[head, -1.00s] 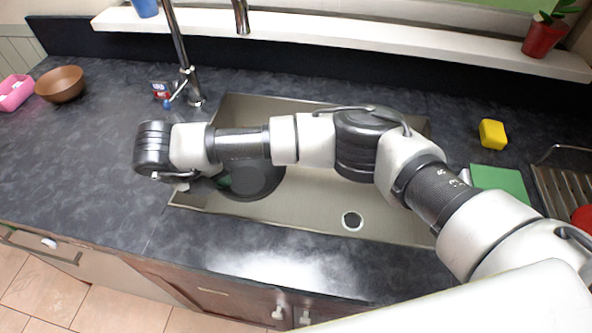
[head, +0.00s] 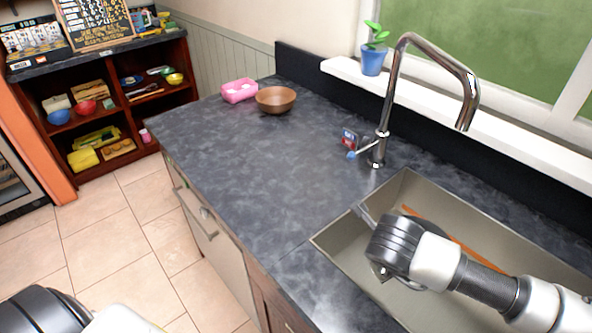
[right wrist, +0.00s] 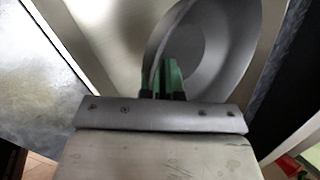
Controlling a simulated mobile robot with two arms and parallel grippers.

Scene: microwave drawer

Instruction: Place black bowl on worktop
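The black bowl (right wrist: 215,55) shows dark grey in the right wrist view, tilted, with its inside facing the camera. The green fingers of my right gripper (right wrist: 168,78) are close together at its near rim and look shut on it. In the head view my right wrist (head: 395,245) is over the left part of the sink; it hides the fingers and the bowl. The worktop (head: 260,165) is dark, mottled and largely bare left of the sink.
The sink (head: 335,240) has a tall tap (head: 380,130) behind it and a long orange-brown strip (head: 410,212) in it. A small red-blue box (head: 349,138) is by the tap. A brown bowl (head: 275,100) and a pink container (head: 239,91) stand at the worktop's far end.

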